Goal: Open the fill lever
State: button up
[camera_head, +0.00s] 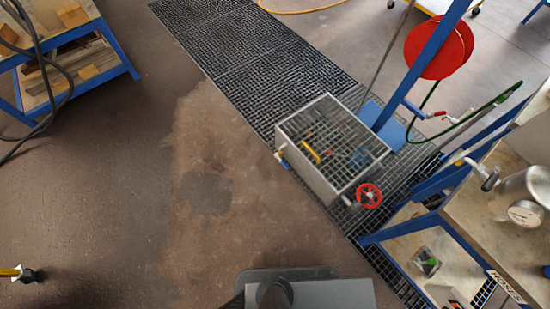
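I cannot tell which part is the fill lever. A grey open tank (312,178) with a mesh top stands on the floor grating. It has a red handwheel (368,195) at its front right corner and a small valve fitting (281,157) on its left side. A small red lever (438,114) sits on a pipe fitting by the blue post, near a green hose. A pale handle-like fitting (486,176) is beside the metal vessel (528,190) at the right edge. My gripper is not in view; grey parts of my own body show at the bottom.
A blue-framed bench (455,225) stands at right under the vessel. A red hose reel (438,48) hangs on the blue post (422,72). A blue-legged table (118,45) is at upper left. A yellow and black object (20,273) lies at lower left. The brown floor between is clear.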

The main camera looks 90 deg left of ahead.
aim_at(282, 163)
jog(key=u, duration=0.75)
jog(key=i, duration=0.3)
jog(key=u, duration=2.45)
